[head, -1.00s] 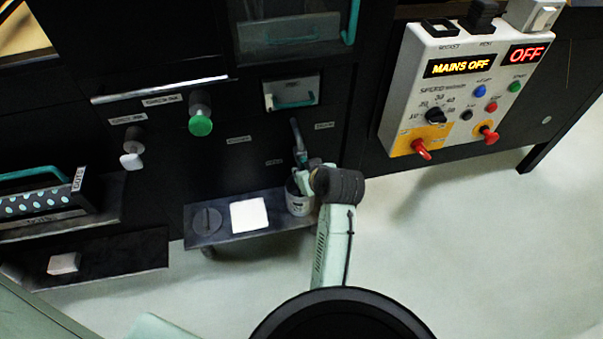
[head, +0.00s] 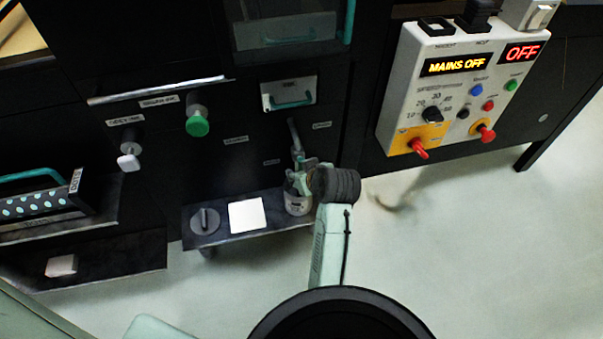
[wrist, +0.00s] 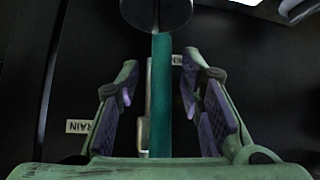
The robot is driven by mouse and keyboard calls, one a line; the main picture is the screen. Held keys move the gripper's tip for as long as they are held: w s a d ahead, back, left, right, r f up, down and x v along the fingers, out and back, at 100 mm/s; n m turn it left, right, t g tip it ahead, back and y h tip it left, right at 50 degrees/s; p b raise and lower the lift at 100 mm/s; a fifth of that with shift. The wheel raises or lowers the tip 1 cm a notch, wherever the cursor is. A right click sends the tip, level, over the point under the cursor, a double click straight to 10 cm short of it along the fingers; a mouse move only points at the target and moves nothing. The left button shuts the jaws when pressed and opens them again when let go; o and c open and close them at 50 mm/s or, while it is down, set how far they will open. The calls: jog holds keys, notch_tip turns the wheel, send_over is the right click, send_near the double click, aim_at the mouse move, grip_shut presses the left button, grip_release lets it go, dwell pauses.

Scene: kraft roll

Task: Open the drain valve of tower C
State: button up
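A drain valve handle, a teal bar (wrist: 161,95) below a dark round disc (wrist: 157,12), runs between my fingers in the wrist view. My gripper (wrist: 161,85) is open, with one finger on each side of the bar and visible gaps. A label (wrist: 79,126) reading "RAIN", its start cut off, is left of the fingers. In the head view my gripper (head: 300,165) is small against the dark cabinet front, at the lower end of a dark upright lever (head: 294,132). Labels there are too small to read, so I cannot tell which tower this is.
Below is a low shelf (head: 225,232) with a white square pad (head: 247,214), a round dark disc (head: 205,221) and a grey pot (head: 297,203). A green knob (head: 197,125) is left. A control panel (head: 455,90) at right reads "MAINS OFF". Floor is clear at right.

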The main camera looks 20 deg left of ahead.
jog(key=shift+r, duration=0.1)
jog(key=v, duration=0.7)
jog(key=shift+s+d, duration=0.15)
dwell(0.4)
